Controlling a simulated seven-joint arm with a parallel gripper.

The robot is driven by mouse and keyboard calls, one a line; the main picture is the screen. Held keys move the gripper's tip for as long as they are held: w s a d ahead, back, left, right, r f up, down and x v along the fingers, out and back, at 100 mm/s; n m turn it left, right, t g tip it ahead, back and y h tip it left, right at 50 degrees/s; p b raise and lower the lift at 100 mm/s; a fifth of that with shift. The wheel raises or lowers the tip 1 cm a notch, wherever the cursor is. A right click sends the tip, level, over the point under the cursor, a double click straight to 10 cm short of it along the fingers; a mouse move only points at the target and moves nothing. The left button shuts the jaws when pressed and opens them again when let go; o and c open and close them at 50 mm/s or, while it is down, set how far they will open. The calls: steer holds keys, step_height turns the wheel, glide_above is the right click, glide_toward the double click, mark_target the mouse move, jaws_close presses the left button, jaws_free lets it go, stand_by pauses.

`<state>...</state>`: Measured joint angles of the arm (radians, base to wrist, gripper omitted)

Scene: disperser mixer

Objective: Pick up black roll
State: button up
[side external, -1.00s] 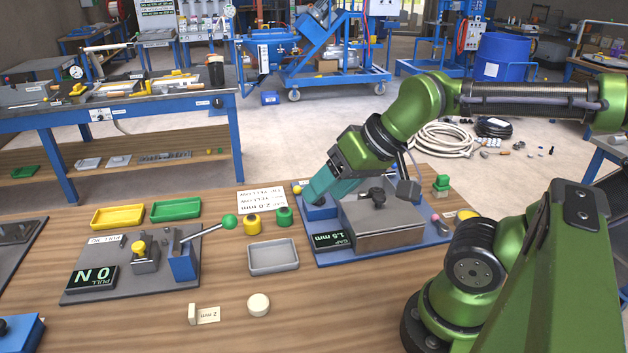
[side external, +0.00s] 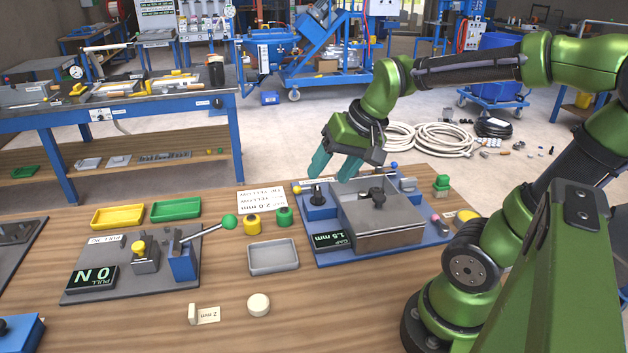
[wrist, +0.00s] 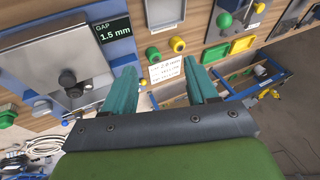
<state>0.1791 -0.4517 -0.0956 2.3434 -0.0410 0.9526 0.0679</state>
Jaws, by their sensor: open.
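No loose thing that is plainly a black roll shows. A black knob (side external: 316,192) stands on a blue block at the left of the blue-based machine. A larger black knob (side external: 377,197) sits on the grey metal box, and it also shows in the wrist view (wrist: 67,78). My gripper (side external: 335,171) is open and empty, its teal fingers spread in the air above and slightly right of the blue block. In the wrist view my gripper (wrist: 163,84) has nothing between its fingers.
A green roll (side external: 284,217), a yellow roll (side external: 253,225) and a white round piece (side external: 258,304) stand on the wooden table. A grey tray (side external: 273,270) lies left of the machine. Yellow (side external: 118,217) and green (side external: 176,210) trays lie at the back left.

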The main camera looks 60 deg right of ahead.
steer(key=w+d+f+m+g, duration=0.1)
steer(key=d+m+g, duration=0.1)
steer(key=d+m, duration=0.45)
steer(key=w+d+f+m+g, duration=0.1)
steer(key=d+f+m, duration=0.15)
steer(key=d, duration=0.65)
steer(key=m+g, duration=0.3)
steer(key=m, duration=1)
glide_above(377, 189)
steer(key=shift+h, duration=0.4)
steer(key=f, duration=1)
steer(key=shift+s+d+f, duration=0.1)
steer(key=shift+s+d, duration=0.05)
steer(key=shift+s, duration=0.15)
steer(key=shift+w+f, duration=0.15)
steer(key=shift+f, duration=1.25)
steer(key=shift+w+f, duration=0.1)
steer(key=shift+f, duration=1.25)
steer(key=c, duration=0.8)
